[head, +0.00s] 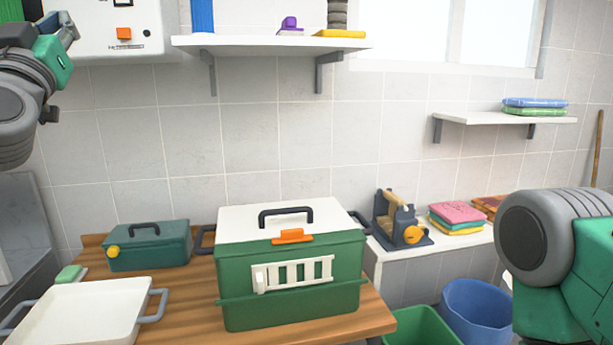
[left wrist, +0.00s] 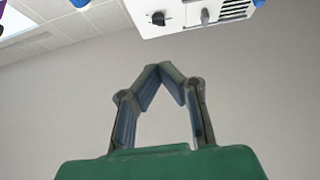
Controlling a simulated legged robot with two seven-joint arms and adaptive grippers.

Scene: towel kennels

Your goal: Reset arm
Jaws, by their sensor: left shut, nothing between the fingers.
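My left arm comes in at the upper left of the head view, raised in front of the wall. Its gripper (head: 68,28) is small and partly cut off there, near the white wall unit. In the left wrist view the two fingers of the left gripper (left wrist: 160,70) meet at their tips, shut and empty, with plain wall behind them. My right arm shows at the lower right of the head view as a grey and green link. Its gripper is out of the picture.
A green carrier with white lid (head: 245,225), a green toolbox (head: 150,250) and a white tray (head: 75,312) stand on the wooden table (head: 190,290). A white wall unit (head: 95,40), also in the left wrist view (left wrist: 180,15), and a shelf (head: 270,43) are above. A blue bin (head: 475,310) stands right.

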